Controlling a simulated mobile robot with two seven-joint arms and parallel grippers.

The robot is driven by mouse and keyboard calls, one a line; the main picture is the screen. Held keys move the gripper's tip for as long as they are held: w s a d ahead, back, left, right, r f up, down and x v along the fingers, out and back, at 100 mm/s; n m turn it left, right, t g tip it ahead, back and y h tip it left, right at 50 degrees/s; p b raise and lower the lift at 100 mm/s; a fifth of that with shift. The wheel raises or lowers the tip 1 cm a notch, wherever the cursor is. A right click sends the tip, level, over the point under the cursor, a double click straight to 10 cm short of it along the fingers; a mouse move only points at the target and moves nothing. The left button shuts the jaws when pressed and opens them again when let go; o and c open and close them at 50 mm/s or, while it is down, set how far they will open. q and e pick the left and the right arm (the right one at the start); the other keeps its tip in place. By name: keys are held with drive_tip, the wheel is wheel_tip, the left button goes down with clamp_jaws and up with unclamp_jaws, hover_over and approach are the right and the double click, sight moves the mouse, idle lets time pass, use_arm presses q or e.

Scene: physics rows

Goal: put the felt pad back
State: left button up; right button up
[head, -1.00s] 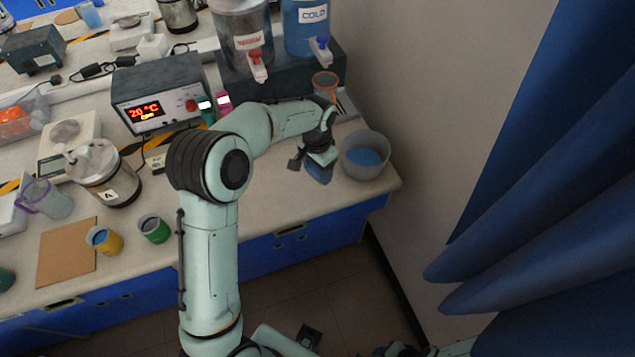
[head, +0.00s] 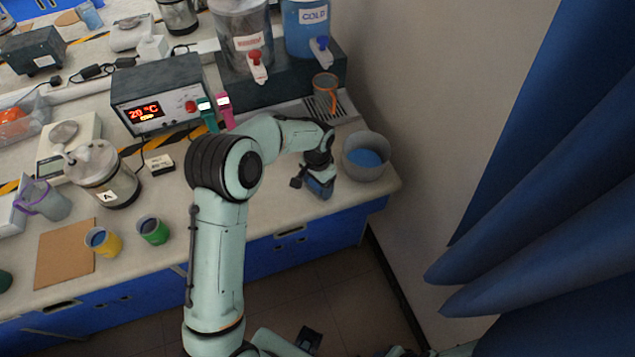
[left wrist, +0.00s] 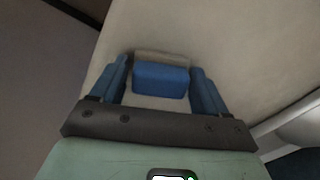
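The felt pad (left wrist: 161,80) is a small blue block with a grey-beige strip along its far edge. In the left wrist view it lies on the pale worktop between the two blue fingers of my left gripper (left wrist: 161,88). A gap shows on each side of it, so the gripper is open around it, not closed on it. In the head view my left gripper (head: 318,187) points down near the worktop's front edge, just left of a grey bowl; the pad cannot be told apart from the fingers there.
The grey bowl (head: 366,156) with blue contents stands close right of the gripper. An orange-handled mug (head: 325,92) sits on the drip tray (head: 345,106) behind. Yellow (head: 103,241) and green (head: 153,230) cups stand left.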

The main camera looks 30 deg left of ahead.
use_arm(q)
drive_tip(key=shift+o, duration=0.6)
drive_tip(key=shift+r, duration=0.1)
drive_tip(key=shift+r, duration=0.25)
wheel_tip(320, 180, up, 12)
drive_tip(key=p, duration=0.1)
drive_tip(key=shift+f, duration=0.15)
use_arm(e)
drive_tip(key=shift+w+r, duration=0.4)
drive_tip(key=shift+r, duration=0.25)
